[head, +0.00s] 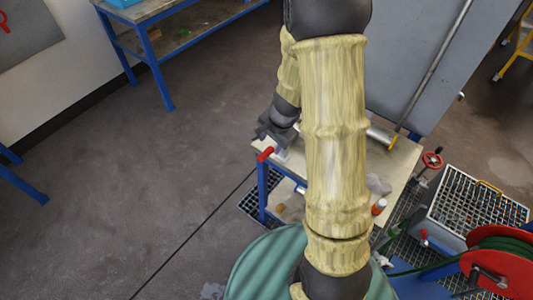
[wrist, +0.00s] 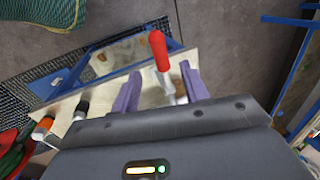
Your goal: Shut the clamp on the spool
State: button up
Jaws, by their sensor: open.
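The clamp's red handle (wrist: 159,50) shows in the wrist view between the two purple fingers of my gripper (wrist: 161,71), with a metal lever below it running back under the gripper body. My gripper is open, a finger on each side with a gap to the handle. In the head view the red handle (head: 265,153) sticks out at the left edge of the workbench, just below my gripper (head: 272,135). My arm hides the middle of the bench. I cannot make out the spool or the rest of the clamp.
The small workbench (head: 400,160) has a blue frame and carries a metal cylinder (head: 381,137) and an orange-white container (head: 378,206). A red hose reel (head: 500,262) and a grated box (head: 475,212) stand right. A green ribbed vessel (head: 262,265) is in front.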

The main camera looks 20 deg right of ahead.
aim_at(266, 152)
jog(key=b+x, duration=0.1)
jog(key=x, duration=0.6)
jog(key=shift+f, duration=0.2)
grip_shut()
